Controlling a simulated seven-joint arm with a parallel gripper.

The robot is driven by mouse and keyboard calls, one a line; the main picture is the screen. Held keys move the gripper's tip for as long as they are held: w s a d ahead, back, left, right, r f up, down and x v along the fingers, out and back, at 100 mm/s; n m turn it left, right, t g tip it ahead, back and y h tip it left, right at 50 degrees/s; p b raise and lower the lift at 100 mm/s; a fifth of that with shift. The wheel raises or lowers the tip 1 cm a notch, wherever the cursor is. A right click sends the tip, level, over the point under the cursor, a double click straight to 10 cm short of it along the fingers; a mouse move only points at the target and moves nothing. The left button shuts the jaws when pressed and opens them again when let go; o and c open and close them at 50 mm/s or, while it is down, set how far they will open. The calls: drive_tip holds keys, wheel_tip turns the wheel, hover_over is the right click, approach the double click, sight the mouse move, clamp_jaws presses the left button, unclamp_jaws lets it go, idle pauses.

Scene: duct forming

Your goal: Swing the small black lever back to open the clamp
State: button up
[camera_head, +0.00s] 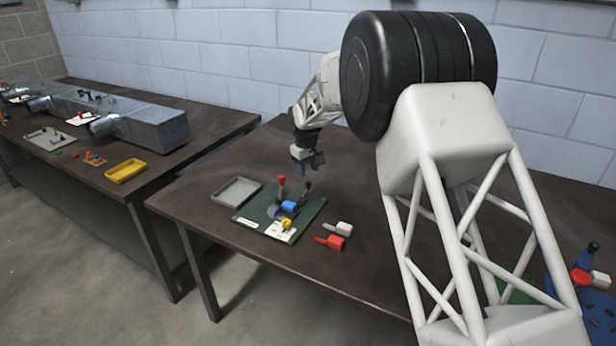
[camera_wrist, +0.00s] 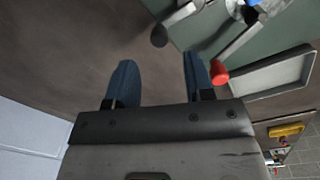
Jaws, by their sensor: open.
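A clamp stands on a dark green board (camera_head: 304,217) on the near table. Its small black lever (camera_head: 307,186) stands up at the board's back right. In the wrist view the black lever's knob (camera_wrist: 159,37) shows beyond the fingertips, roughly in line with the gap between them. A second lever with a red knob (camera_head: 281,179) stands to its left in the head view; in the wrist view the red knob (camera_wrist: 219,74) is just right of the right finger. My gripper (camera_head: 311,165) is open and empty, above and behind the board, apart from both levers.
A grey tray (camera_head: 236,192) lies left of the board. Blue and yellow parts sit on the board. Another table on the left holds a metal duct (camera_head: 150,123) and a yellow tray (camera_head: 125,171).

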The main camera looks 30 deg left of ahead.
drive_tip(key=shift+s+r, duration=0.1)
drive_tip(key=shift+r, duration=1.1)
drive_tip(key=shift+d, duration=0.1)
